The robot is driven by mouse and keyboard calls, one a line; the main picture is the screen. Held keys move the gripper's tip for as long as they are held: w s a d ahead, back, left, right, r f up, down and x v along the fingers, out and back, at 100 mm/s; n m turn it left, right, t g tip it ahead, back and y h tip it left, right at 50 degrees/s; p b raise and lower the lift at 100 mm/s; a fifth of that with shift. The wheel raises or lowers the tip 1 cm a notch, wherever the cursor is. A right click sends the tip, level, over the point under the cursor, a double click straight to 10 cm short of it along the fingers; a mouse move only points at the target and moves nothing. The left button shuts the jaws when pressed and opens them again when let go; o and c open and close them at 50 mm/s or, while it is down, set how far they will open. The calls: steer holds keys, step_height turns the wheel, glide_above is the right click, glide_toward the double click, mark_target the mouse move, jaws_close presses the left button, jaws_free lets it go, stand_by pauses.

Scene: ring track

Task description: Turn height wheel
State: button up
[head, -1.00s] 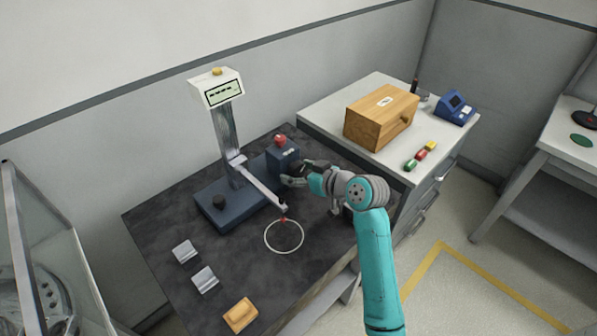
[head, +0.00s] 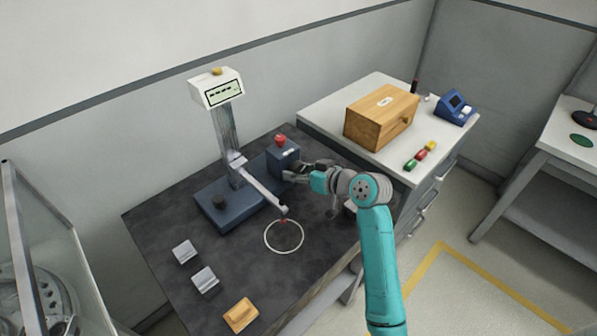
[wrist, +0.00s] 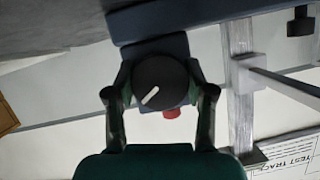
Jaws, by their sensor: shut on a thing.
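A black round wheel (wrist: 158,84) with a white pointer line sits on the front of a dark blue box (wrist: 150,22). In the wrist view the pointer slants to the lower left. My gripper (wrist: 160,92) has one finger on each side of the wheel and is shut on it. In the head view my gripper (head: 296,172) is at the near side of the blue box (head: 281,158), which has a red button (head: 280,141) on top; the wheel is mostly hidden there by my fingers.
A stand with a display (head: 222,92), a column and a horizontal arm (head: 266,193) rises left of my gripper. A smaller black knob (head: 219,202) is on its base. Metal blocks (head: 205,279) and a wooden block (head: 240,314) lie at the front. A wooden box (head: 381,117) stands right.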

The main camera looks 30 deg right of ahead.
steer(key=m+y, duration=0.2)
steer(key=shift+m, duration=0.4)
steer(key=shift+m+y, duration=0.7)
steer(key=shift+m, duration=0.5)
steer(key=o, duration=1.2)
steer(key=shift+c, duration=0.2)
steer(key=shift+s, duration=0.1)
steer(key=v, duration=1.1)
steer(key=shift+s+d, duration=0.3)
steer(key=shift+d, duration=0.05)
